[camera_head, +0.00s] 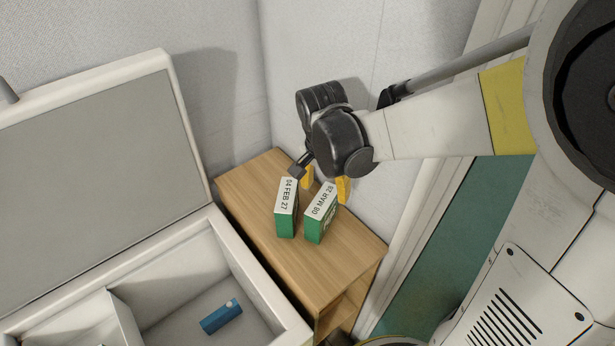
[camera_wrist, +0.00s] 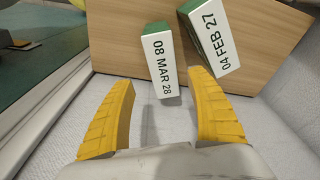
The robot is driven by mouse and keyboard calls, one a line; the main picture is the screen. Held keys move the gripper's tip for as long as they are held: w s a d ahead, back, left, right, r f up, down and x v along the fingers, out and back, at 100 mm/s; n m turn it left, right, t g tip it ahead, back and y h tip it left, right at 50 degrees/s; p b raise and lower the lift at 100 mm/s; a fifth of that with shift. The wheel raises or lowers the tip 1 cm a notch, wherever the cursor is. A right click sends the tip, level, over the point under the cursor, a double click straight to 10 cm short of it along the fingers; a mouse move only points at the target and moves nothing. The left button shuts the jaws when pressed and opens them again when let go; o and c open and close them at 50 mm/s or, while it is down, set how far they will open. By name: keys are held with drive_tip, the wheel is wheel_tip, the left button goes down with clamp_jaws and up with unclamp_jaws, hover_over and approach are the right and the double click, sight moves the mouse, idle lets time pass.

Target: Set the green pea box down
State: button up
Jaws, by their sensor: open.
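Two green boxes with white, date-printed tops stand upright side by side on a small wooden stand (camera_head: 345,253). The box marked "08 MAR 28" (camera_head: 320,212) is on the right in the head view, and the one marked "04 FEB 27" (camera_head: 286,208) is on the left. I cannot tell which one the task names. My gripper (camera_head: 325,184) is open, its yellow fingers at the wall side of the boxes. In the wrist view, "08 MAR 28" (camera_wrist: 163,66) lies straight ahead between the fingertips (camera_wrist: 162,82), with nothing gripped. "04 FEB 27" (camera_wrist: 212,42) is outside the right finger.
An open white chest (camera_head: 262,300) with a raised grey-panelled lid (camera_head: 95,145) stands left of the stand. A blue item (camera_head: 221,317) lies inside it. White walls rise close behind the stand. Bare wood shows in front of the boxes.

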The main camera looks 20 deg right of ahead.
sight(323, 200)
drive_tip(key=f, duration=0.1)
drive_tip(key=f+b, duration=0.1)
drive_tip(key=f, duration=0.2)
drive_tip(key=shift+w+a+f+b, duration=0.1)
drive_tip(key=shift+w+f+b, duration=0.2)
drive_tip(key=shift+w, duration=0.05)
drive_tip(key=shift+r, duration=0.1)
drive_tip(key=shift+c, duration=0.2)
clamp_jaws()
drive_tip(key=shift+r, duration=0.1)
